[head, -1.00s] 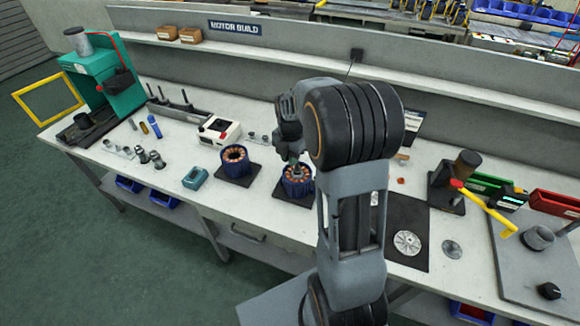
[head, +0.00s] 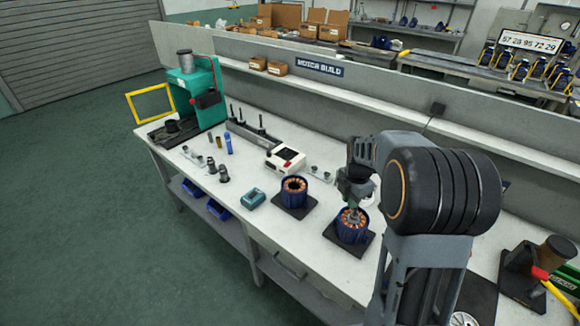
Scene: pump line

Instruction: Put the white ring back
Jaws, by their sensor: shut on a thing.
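My gripper (head: 353,203) points down over the right-hand blue stator (head: 346,233), which has copper windings and stands on a dark square mat. The jaws are shut on a small greyish part (head: 352,216) at the stator's centre opening. I cannot tell how deep that part sits or its full shape. A pale rounded shape (head: 371,190) shows just behind the gripper, partly hidden by my arm. I cannot tell whether it is the white ring. No other white ring is clear in the head view.
A second blue stator (head: 293,193) stands to the left on its own mat. A teal box (head: 254,198), a white device (head: 285,158) and a green press (head: 197,92) are further left. A dark stand (head: 530,270) is at right. My arm hides much of the right bench.

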